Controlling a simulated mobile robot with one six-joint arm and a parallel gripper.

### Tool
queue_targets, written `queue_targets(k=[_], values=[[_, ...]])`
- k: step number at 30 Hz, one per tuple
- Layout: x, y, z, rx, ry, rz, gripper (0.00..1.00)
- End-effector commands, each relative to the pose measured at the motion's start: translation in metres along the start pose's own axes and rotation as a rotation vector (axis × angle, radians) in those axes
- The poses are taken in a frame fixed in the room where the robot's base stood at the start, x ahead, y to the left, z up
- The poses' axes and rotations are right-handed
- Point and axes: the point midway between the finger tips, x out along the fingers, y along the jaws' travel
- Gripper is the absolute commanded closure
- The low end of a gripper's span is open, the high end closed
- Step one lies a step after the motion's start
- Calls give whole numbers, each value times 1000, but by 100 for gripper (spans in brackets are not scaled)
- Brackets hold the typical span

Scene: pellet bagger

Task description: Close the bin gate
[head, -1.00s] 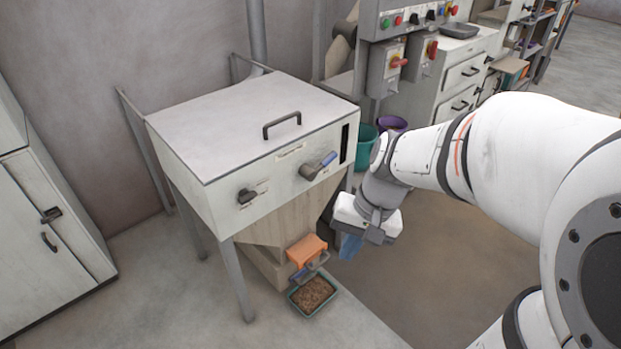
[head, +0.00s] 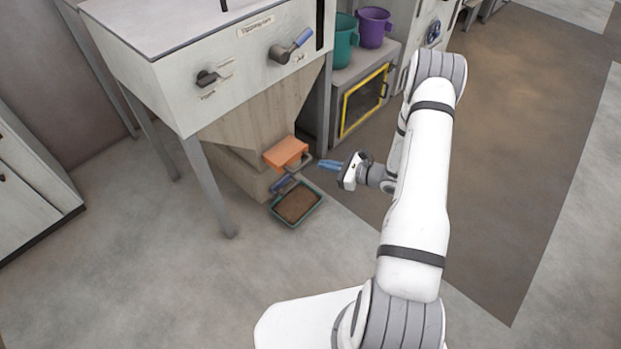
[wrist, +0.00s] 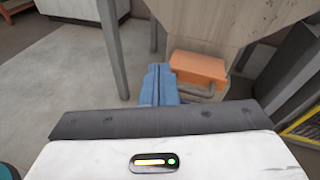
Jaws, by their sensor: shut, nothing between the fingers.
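The bin is a white-topped hopper cabinet (head: 225,70) on grey legs with a wooden chute (head: 262,118) below it. At the chute's lower end is an orange gate piece (head: 286,153) with a grey bar handle (head: 301,163). The orange piece also shows in the wrist view (wrist: 200,67), with its bar handle (wrist: 197,90) just past my fingertips. A green-rimmed tray (head: 297,204) of brown pellets stands on the floor beneath. My gripper (head: 326,165) has blue fingers, shut and empty, pointing left at the handle. It appears close to the handle; I cannot tell whether they touch.
A cabinet leg (head: 209,185) stands left of the tray. A yellow-framed box (head: 363,100) with teal and purple buckets is behind my gripper. Floor in front is clear.

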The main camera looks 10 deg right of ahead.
Motion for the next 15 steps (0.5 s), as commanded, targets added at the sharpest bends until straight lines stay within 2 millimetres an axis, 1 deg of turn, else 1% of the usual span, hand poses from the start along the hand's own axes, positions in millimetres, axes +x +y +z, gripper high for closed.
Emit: queue_targets(k=[1,3,6,9,13,15], values=[[0,-1,-40,53,-1,-62,100],[-4,-6,-73,105,-1,-139,100],[-9,-9,-106,156,1,-222,100],[-12,-10,-125,185,4,-268,100],[-7,-12,-132,194,4,-287,100],[1,-14,-132,193,5,-286,100]])
